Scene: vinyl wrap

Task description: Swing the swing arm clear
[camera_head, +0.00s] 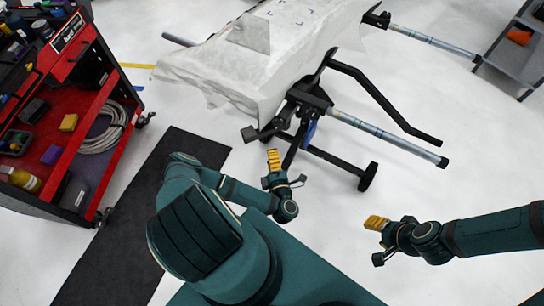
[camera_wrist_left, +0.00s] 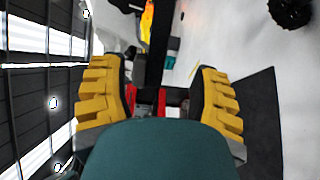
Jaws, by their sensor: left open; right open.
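A black bent arm (camera_head: 375,92), which looks like the swing arm, reaches from the stand's black joint toward the lower right in the head view. The wheeled stand (camera_head: 308,98) holds a panel under a white sheet (camera_head: 225,62). A silver bar (camera_head: 385,135) runs out below the bent arm. My left gripper (camera_head: 273,160) is in front of the stand, apart from the bent arm. Its yellow fingers stand wide apart and empty in the left wrist view (camera_wrist_left: 160,100). My right gripper (camera_head: 376,223) is open and empty at lower right, well below the bent arm.
A red tool cart (camera_head: 95,105) with coiled hose stands at left. A black mat (camera_head: 150,190) lies on the floor beside it. A grey shelf unit (camera_head: 515,55) stands at upper right. The pale floor right of the stand is mostly clear.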

